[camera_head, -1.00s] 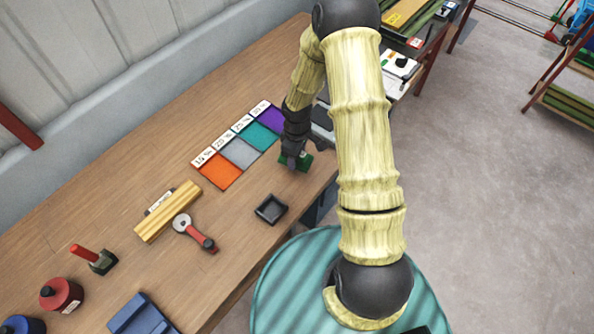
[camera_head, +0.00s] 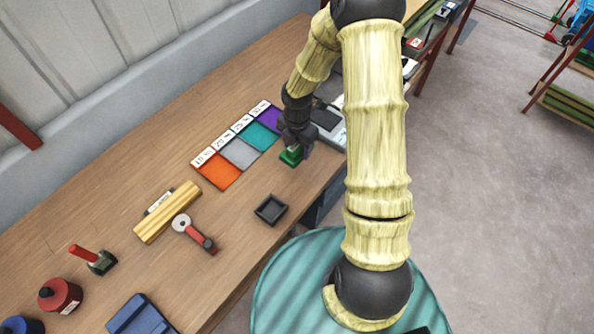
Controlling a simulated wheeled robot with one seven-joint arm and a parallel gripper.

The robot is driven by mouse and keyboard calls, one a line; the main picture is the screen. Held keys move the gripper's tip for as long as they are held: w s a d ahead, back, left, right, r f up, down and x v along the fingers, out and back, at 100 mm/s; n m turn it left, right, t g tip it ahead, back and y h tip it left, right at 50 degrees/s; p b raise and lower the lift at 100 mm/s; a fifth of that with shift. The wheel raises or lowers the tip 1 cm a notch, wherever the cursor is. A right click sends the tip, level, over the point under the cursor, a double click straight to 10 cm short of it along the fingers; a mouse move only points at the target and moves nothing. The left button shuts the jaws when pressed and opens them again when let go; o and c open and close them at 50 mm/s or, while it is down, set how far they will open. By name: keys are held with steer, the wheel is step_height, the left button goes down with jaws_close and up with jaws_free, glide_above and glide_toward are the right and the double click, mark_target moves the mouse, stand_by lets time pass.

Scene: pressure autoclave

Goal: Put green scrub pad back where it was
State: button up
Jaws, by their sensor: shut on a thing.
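The green scrub pad (camera_head: 291,156) is near the right front part of the wooden bench, just right of the teal square. My gripper (camera_head: 295,147) is shut on it from above; the fingers hide part of the pad. I cannot tell whether the pad touches the bench or hangs a little above it.
Orange (camera_head: 217,171), grey (camera_head: 241,153), teal (camera_head: 261,135) and purple squares with labels lie left of my gripper. A small black tray (camera_head: 271,209) sits near the front edge. A red-handled tool (camera_head: 196,235) and a yellow ridged block (camera_head: 167,212) lie further left. Bare wood surrounds the tray.

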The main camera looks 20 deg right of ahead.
steer(key=p, duration=0.1)
glide_above(297, 171)
steer(key=shift+f, duration=2.95)
steer(key=shift+f+p, duration=0.5)
steer(key=shift+f, duration=1.6)
steer(key=shift+f, duration=0.1)
steer(key=o, duration=1)
steer(key=shift+c, duration=0.2)
step_height(297, 171, up, 12)
steer(key=shift+d+r+b, duration=0.1)
steer(key=shift+r+b, duration=0.05)
steer(key=shift+b, duration=1.05)
